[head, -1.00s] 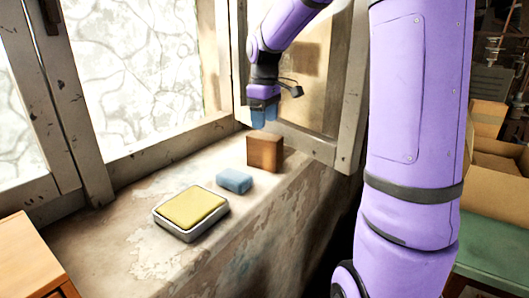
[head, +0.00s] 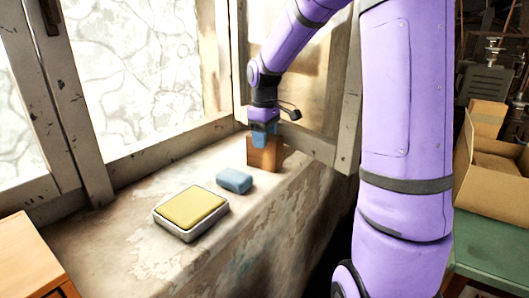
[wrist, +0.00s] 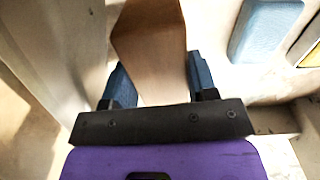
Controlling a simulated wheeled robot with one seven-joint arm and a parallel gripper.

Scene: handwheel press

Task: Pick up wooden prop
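The wooden prop (head: 264,156) is a brown block standing upright on the worn window sill, close to the window frame. In the wrist view the wooden prop (wrist: 150,50) lies between the two blue fingers of my gripper (wrist: 155,82). A gap shows on each side of it, so the fingers are open and not pressed on it. In the head view my gripper (head: 264,138) points down at the top of the block and partly covers it.
A blue block (head: 234,181) lies on the sill in front of the prop. A yellow sponge in a grey tray (head: 191,236) is nearer. The window frame (head: 320,148) stands close behind the prop. An open cardboard box (head: 470,205) is at the right.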

